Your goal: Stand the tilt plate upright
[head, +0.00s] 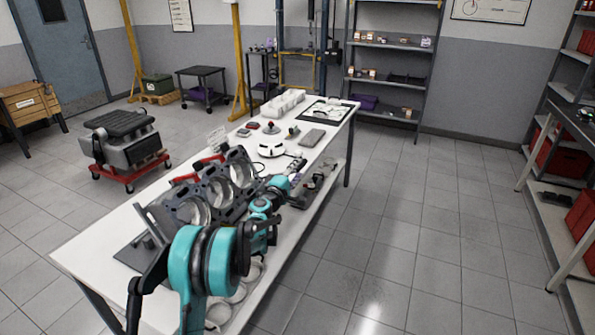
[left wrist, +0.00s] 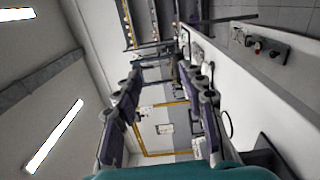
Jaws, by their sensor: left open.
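The likely tilt plate (head: 206,191) is a dark grey plate with three large round openings. In the head view it stands on the near half of the white workbench (head: 118,222), with its face sloped; its exact angle is hard to read. My teal left arm passes in front of it and hides its lower right part. My left gripper (head: 318,178) is beyond the plate, over the bench's right side, and small in this view. The left wrist view shows both fingers of the left gripper (left wrist: 160,82) spread apart with nothing between them. My right gripper is not in view.
A white rounded device (head: 271,149) and several small parts lie on the far half of the bench. A grey engine on a red dolly (head: 128,183) stands left of the bench. The tiled floor (head: 420,235) to the right is clear. Shelves stand at the back and right.

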